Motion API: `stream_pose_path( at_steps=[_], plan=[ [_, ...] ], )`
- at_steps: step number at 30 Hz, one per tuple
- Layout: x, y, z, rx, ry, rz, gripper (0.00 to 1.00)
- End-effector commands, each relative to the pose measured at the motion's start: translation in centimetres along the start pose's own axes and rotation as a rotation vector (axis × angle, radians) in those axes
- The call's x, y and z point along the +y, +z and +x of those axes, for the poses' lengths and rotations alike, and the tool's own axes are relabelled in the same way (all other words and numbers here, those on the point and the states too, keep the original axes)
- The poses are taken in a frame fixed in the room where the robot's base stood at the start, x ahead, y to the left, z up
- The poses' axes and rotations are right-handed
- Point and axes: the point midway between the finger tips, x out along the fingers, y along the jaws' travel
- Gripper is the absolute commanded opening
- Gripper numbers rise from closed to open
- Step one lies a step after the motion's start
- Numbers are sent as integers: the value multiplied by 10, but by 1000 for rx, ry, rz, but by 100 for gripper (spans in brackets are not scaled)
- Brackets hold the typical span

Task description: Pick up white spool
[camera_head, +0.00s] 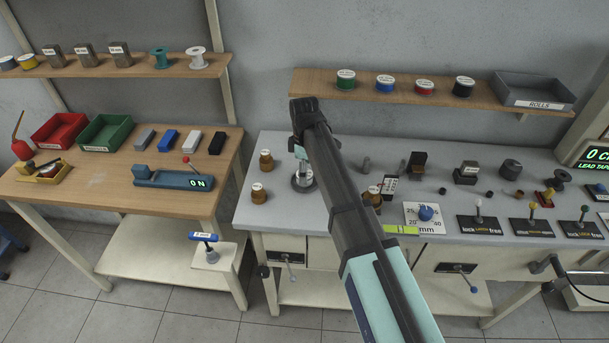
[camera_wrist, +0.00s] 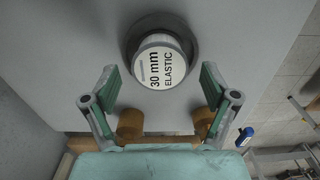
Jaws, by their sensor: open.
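A white empty-looking spool (camera_head: 197,58) stands at the right end of the upper left shelf. A grey spool with a white top label reading "30 mm ELASTIC" (camera_wrist: 162,66) sits on a dark round base (camera_wrist: 190,40) on the grey bench. In the head view this round base (camera_head: 303,183) is partly hidden by my arm. My gripper (camera_wrist: 159,82) is open and empty, its two green fingers apart, with the labelled spool between and beyond them in the wrist view. In the head view my gripper (camera_head: 300,152) is above the round base, mostly hidden by my arm.
Brown jars (camera_head: 259,193) stand on the bench left of the base, and another (camera_head: 373,196) to its right. Labelled spools (camera_head: 346,79) line the right shelf beside a grey tray (camera_head: 533,92). Lever plates (camera_head: 484,226) crowd the bench's right side.

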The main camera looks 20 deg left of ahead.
Motion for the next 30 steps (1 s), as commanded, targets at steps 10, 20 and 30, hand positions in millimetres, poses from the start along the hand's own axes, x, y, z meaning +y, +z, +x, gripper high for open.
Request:
stream_pose_path(
  at_steps=[10, 20, 30],
  plan=[
    [0, 0, 22, 0, 0, 2, 85],
    [0, 0, 22, 0, 0, 2, 25],
    [0, 0, 22, 0, 0, 2, 21]
  ],
)
